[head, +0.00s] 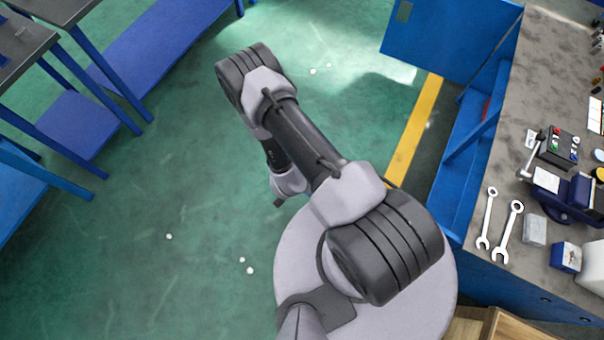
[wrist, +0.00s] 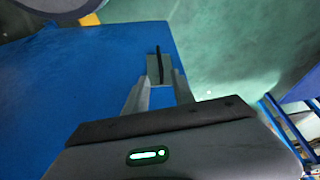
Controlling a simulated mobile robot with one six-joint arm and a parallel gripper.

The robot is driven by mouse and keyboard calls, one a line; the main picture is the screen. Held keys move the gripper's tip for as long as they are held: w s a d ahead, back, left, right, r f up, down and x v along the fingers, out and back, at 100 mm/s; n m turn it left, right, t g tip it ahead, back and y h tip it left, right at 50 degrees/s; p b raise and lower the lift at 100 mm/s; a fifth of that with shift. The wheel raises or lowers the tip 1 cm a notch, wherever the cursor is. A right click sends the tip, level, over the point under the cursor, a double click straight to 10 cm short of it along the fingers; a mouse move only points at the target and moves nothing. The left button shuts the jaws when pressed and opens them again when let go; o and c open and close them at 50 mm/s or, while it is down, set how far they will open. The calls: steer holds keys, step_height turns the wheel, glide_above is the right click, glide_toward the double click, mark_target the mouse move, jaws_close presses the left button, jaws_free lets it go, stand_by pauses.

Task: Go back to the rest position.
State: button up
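My gripper (wrist: 159,66) shows in the wrist view. Its two grey fingers slant inward and their dark tips meet in one thin line, with no object visible between them. Behind the tips is a large blue panel (wrist: 65,75); the distance to it is hard to judge. In the head view my arm reaches up and left from its round base, then bends down over the green floor (head: 190,200). The gripper is mostly hidden behind my own arm there.
A grey workbench (head: 515,165) on the right carries two wrenches (head: 507,232), a box with coloured buttons (head: 560,146) and other items. A blue panel (head: 450,40) stands at the top. Blue stands (head: 165,40) are at the left. Several white dots lie on the open floor.

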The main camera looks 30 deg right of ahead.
steer(key=shift+v, duration=1.65)
